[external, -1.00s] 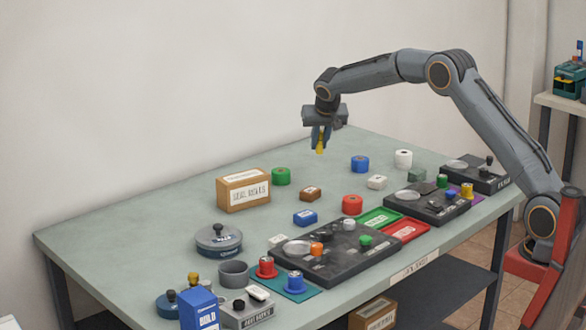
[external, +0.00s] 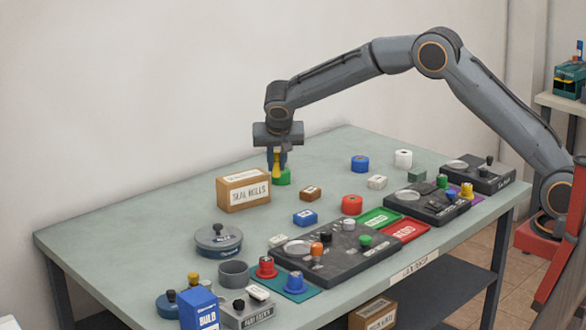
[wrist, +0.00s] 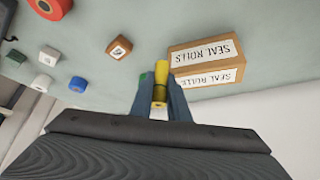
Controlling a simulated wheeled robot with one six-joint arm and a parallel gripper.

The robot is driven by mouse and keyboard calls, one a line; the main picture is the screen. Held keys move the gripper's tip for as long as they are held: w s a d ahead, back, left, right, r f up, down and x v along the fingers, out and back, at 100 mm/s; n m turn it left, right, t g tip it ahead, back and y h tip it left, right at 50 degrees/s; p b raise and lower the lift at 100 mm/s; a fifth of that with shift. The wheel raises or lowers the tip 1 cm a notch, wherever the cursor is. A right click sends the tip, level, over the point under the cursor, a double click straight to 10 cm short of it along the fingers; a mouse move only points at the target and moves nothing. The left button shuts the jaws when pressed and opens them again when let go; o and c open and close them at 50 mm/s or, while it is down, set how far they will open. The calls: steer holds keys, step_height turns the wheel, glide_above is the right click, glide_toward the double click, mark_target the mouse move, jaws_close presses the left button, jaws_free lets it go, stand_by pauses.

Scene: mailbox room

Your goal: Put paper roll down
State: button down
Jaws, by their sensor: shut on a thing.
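My gripper (external: 277,166) is shut on a slim yellow roll-like piece (external: 276,160), held upright beside the seal rolls box (external: 243,191). In the wrist view the yellow piece (wrist: 160,90) sits between the two fingers (wrist: 159,104), near the box (wrist: 207,62). A green roll (external: 283,179) is partly hidden by my gripper; I cannot tell if the yellow piece touches it. A white roll (external: 403,158), which looks like paper, stands at the back right of the table, apart from my gripper.
A blue roll (external: 360,164), a red roll (external: 352,205) and a brown block (external: 310,194) stand to the right. Dark control panels (external: 328,252) line the front side. The table (external: 150,220) is clear at left and behind.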

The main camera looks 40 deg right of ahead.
steer(key=s+a+p, duration=0.3)
steer(key=s+a, duration=0.4)
steer(key=a, duration=0.4)
steer(key=f, duration=0.1)
steer(key=f+p, duration=0.1)
steer(key=f, duration=0.1)
steer(key=f+p, duration=0.1)
steer(key=f, duration=0.1)
steer(key=shift+s+a+f, duration=0.1)
steer(key=shift+s+a, duration=0.1)
steer(key=shift+s, duration=0.05)
steer(key=shift+f+p, duration=0.5)
steer(key=shift+f, duration=1.6)
steer(key=shift+f, duration=0.1)
steer(key=c, duration=2)
jaws_free()
steer(key=shift+c, duration=0.2)
steer(key=o, duration=0.4)
steer(key=shift+c, duration=0.2)
